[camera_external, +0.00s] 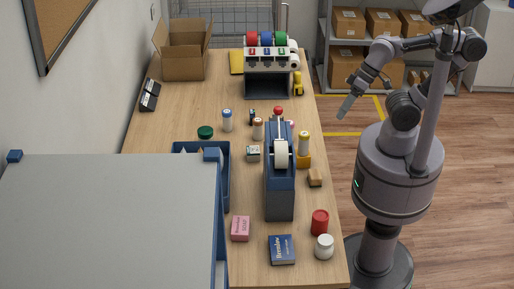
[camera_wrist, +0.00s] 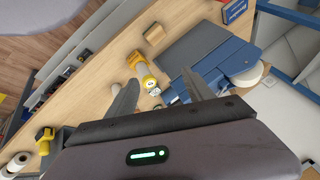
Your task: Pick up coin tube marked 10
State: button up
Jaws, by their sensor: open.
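Several small capped tubes stand on the counter in the external view: one with a blue cap (camera_external: 227,120), one with a brownish cap (camera_external: 257,129) and one with a yellow cap (camera_external: 303,143) by a yellow holder (camera_external: 304,161). No number is legible on them, so I cannot tell which is marked 10. In the wrist view a yellow-rimmed tube end (camera_wrist: 149,82) shows beyond my fingers, near a yellow object (camera_wrist: 136,60). My gripper (camera_external: 346,106) is open and empty, off the counter's right edge; its two fingers (camera_wrist: 162,77) are spread in the wrist view.
A blue dispenser with a white roll (camera_external: 281,153) stands mid-counter. A blue tray (camera_external: 224,185) is left of it. A red jar (camera_external: 320,222), white jar (camera_external: 324,246), pink box (camera_external: 241,228) and blue box (camera_external: 282,250) are at the front.

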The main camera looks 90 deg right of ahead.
jog(key=w+d+f+n+g+h+p, duration=0.3)
jog(key=w+d+n, duration=0.4)
jog(key=n, duration=0.6)
jog(key=w+d+f+n+g+h+p, duration=0.1)
jog(key=w+d+n+h+p, duration=0.25)
jog(key=w+d+n, duration=0.65)
jog(key=f+n+b, duration=0.1)
jog(key=f+b, duration=0.1)
jog(key=f, duration=0.2)
jog(key=f+n+b, duration=0.1)
jog(key=f+b, duration=0.1)
jog(key=f, duration=0.2)
jog(key=d+f+n+b, duration=0.1)
jog(key=f, duration=0.3)
jog(key=shift+s+b, duration=0.3)
jog(key=shift+b, duration=0.1)
jog(key=f+b, duration=0.1)
jog(key=f, duration=0.1)
jog(key=f+b, duration=0.1)
jog(key=f, duration=0.1)
jog(key=d+f+b, duration=0.1)
jog(key=b, duration=0.1)
jog(key=shift+w+f, duration=0.1)
jog(key=shift+f, duration=0.3)
jog(key=shift+w+d, duration=0.1)
jog(key=shift+r, duration=0.1)
jog(key=shift+c, duration=0.9)
grip_shut()
